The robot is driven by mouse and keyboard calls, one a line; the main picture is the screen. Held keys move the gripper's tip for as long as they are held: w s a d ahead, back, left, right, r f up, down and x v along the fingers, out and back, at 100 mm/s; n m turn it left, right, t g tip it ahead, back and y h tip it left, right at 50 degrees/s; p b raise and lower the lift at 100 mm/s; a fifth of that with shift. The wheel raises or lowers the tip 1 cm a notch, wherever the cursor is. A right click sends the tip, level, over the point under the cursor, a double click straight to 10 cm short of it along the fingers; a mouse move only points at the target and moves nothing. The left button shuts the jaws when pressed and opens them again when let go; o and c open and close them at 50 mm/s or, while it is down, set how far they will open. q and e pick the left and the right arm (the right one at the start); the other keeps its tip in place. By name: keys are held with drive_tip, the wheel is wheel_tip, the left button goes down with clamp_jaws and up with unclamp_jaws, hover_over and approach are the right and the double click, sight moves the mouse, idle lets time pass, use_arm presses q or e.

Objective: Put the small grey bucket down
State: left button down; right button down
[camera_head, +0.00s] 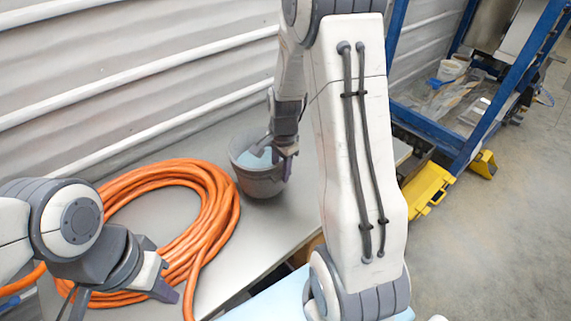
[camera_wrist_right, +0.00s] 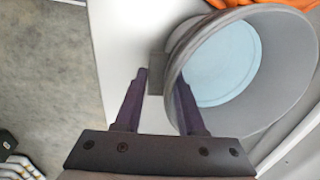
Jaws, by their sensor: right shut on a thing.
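The small grey bucket (camera_head: 262,181) is at the middle of the head view, over the grey bench top, upright or nearly so. Its inside looks pale blue. My right gripper (camera_head: 284,153) reaches down to its right side and is shut on it at the rim. In the right wrist view the bucket (camera_wrist_right: 291,97) fills the upper right, with a small grey block on its side between the fingers (camera_wrist_right: 160,98). I cannot tell whether its base touches the bench. My left gripper (camera_head: 163,286) is low at the left, by the hose; its finger gap is unclear.
A coiled orange hose (camera_head: 217,205) lies on the bench (camera_head: 222,276) left of the bucket. A ribbed white wall (camera_head: 140,75) stands behind. Some bench top around the bucket is bare.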

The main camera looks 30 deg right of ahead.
drive_tip(key=shift+w+f+p, duration=0.1)
drive_tip(key=shift+f+p, duration=0.25)
drive_tip(key=shift+f, duration=1.25)
drive_tip(key=c, duration=0.5)
unclamp_jaws()
